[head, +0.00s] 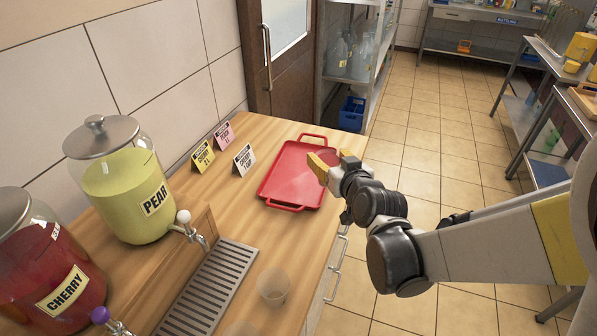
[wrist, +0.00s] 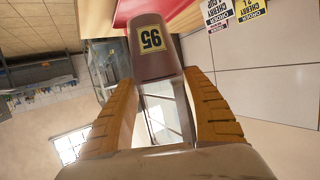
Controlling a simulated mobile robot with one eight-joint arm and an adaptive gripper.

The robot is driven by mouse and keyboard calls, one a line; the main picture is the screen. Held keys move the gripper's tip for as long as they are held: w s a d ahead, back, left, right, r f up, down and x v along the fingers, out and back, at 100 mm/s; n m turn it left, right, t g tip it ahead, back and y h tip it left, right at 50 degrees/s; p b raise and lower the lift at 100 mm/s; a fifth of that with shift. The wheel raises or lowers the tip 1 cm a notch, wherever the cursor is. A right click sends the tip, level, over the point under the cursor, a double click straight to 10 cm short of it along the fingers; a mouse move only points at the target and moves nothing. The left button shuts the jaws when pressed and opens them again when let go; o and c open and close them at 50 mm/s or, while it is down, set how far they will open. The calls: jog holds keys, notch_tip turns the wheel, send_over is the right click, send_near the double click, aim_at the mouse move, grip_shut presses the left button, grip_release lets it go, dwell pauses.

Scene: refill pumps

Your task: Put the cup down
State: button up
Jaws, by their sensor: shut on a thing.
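My gripper (head: 334,160) is at the right side of the red tray (head: 282,190). In the wrist view its two orange fingers stand on either side of a cup (wrist: 153,62), shut on it. The cup has a dark reddish-brown part with a yellow "95" label; the part between the fingers looks clear. That view is upside down, and the cup's base overlaps the red tray (wrist: 118,12). In the head view the fingers hide most of the cup. I cannot tell whether its base touches the tray.
Order cards in yellow (head: 203,157), pink (head: 224,134) and white (head: 244,159) stand left of the tray. The pear dispenser (head: 135,190) and cherry dispenser (head: 50,270) stand nearer. A clear cup (head: 272,287) stands beside the drip grate (head: 205,293). Most of the tray is bare.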

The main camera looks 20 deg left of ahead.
jog(key=shift+w+a+f+b, duration=0.55)
jog(key=shift+a+f+b, duration=0.4)
jog(key=shift+a+f, duration=0.9)
jog(key=shift+w+a+f+b, duration=0.5)
jog(key=shift+a+f+b, duration=0.45)
jog(key=shift+a+f, duration=0.85)
jog(key=shift+w+a+f+b, duration=0.55)
jog(key=shift+a+f+b, duration=0.4)
jog(key=shift+a+f, duration=0.9)
jog(key=o, duration=1.3)
jog(key=shift+s+d+r, duration=0.1)
jog(key=shift+r, duration=0.1)
jog(key=p+v, duration=0.3)
jog(key=v, duration=0.8)
jog(key=shift+s+d+r, duration=0.1)
jog(key=shift+s+d, duration=0.1)
jog(key=shift+s, duration=0.1)
